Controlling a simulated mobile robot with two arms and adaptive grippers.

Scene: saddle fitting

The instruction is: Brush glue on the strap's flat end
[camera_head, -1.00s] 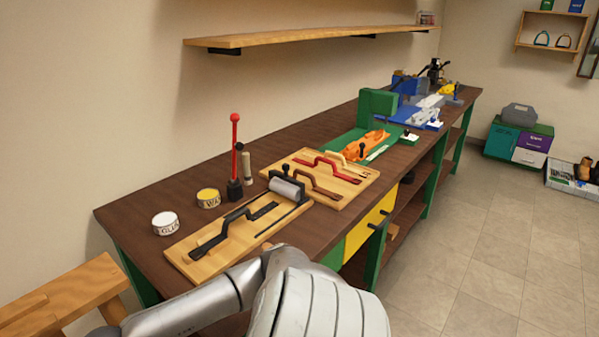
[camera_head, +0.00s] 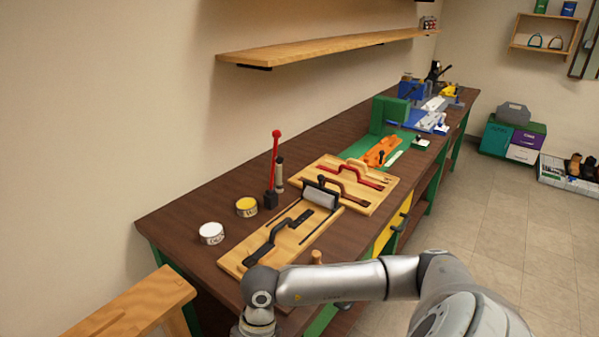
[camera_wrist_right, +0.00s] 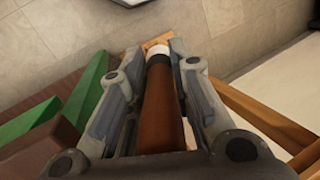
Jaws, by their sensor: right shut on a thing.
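In the right wrist view my right gripper (camera_wrist_right: 157,62) is shut on a brush (camera_wrist_right: 160,112) with a brown handle, a black band and a pale tip pointing away from the gripper. In the head view a black strap-like piece (camera_head: 278,236) lies on the front wooden board (camera_head: 243,258); which end is the flat one is not clear. A white-topped tin (camera_head: 212,234), its label hard to read, stands left of that board. My arm crosses the lower right of the head view; its gripper is out of frame there. My left gripper is not in view.
A yellow-topped tin (camera_head: 246,206) and an upright red lever (camera_head: 275,165) stand behind the front board. A grey roller (camera_head: 320,196) sits at its far end. A second board (camera_head: 373,200) holds red and brown straps. A wooden bench (camera_head: 130,312) stands at lower left.

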